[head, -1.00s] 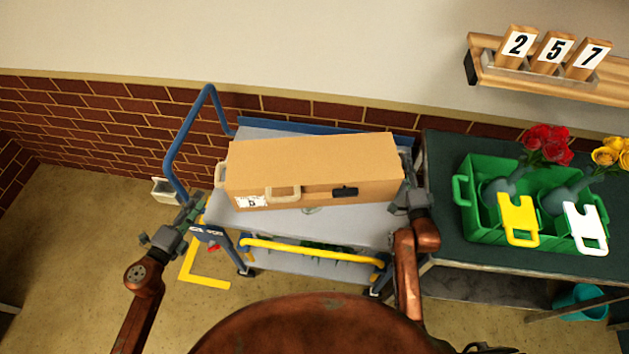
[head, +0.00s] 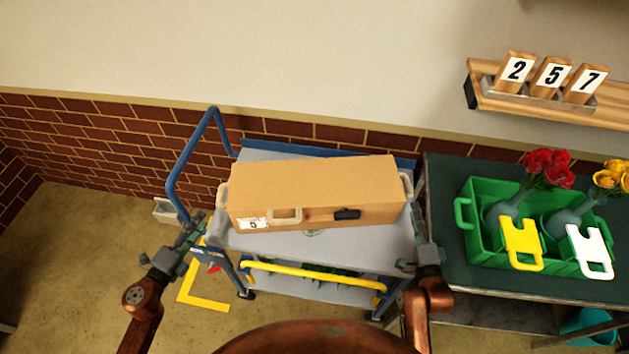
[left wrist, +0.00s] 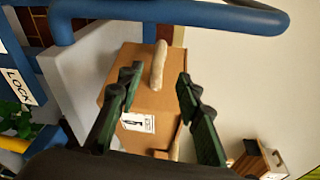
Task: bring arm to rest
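A dark green table (head: 443,182) stands right of the cart, close to my right gripper. It carries a green crate (head: 463,214) with vases of red and yellow flowers. A blue push bar (head: 175,172) rises near my left gripper. A yellow bar (head: 315,274) crosses the cart front.

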